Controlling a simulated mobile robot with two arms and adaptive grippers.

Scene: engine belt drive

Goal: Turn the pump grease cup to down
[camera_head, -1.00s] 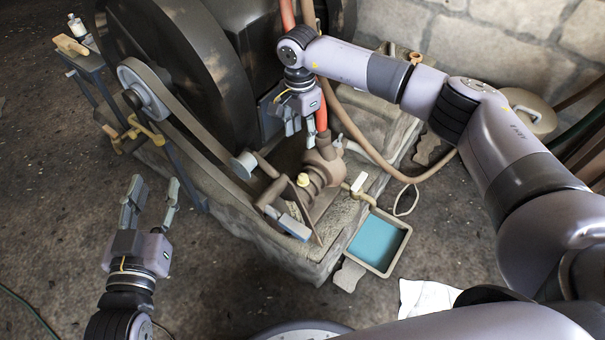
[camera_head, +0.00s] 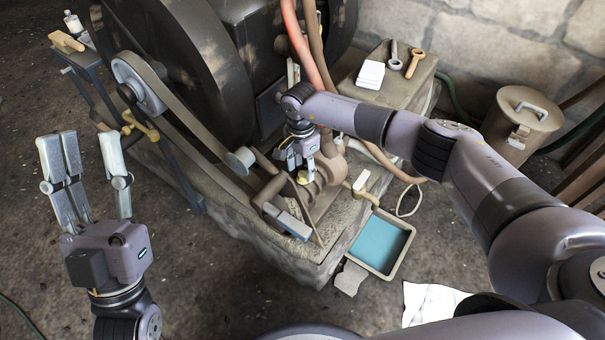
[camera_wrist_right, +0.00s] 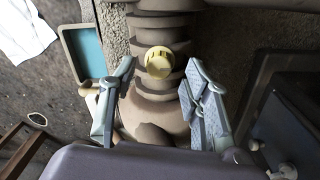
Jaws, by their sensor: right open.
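The pump grease cup is a small pale yellow cap on the ribbed brown pump body (camera_head: 325,192). In the right wrist view the grease cup (camera_wrist_right: 159,62) sits between and just beyond my right fingertips, with a gap on each side. In the head view the grease cup (camera_head: 302,178) shows just below my right fingers. My right gripper (camera_head: 296,163) is open above the pump, and its spread fingers also show in the right wrist view (camera_wrist_right: 159,78). My left gripper (camera_head: 84,142) is open and empty, raised at the left, away from the pump.
A tray of blue liquid (camera_head: 404,246) lies on the floor beside the stone base (camera_head: 317,267). A large dark flywheel (camera_head: 180,75) and belt stand behind the pump. A hose (camera_head: 292,35) runs down behind my right arm. A lidded can (camera_head: 517,130) stands at the right.

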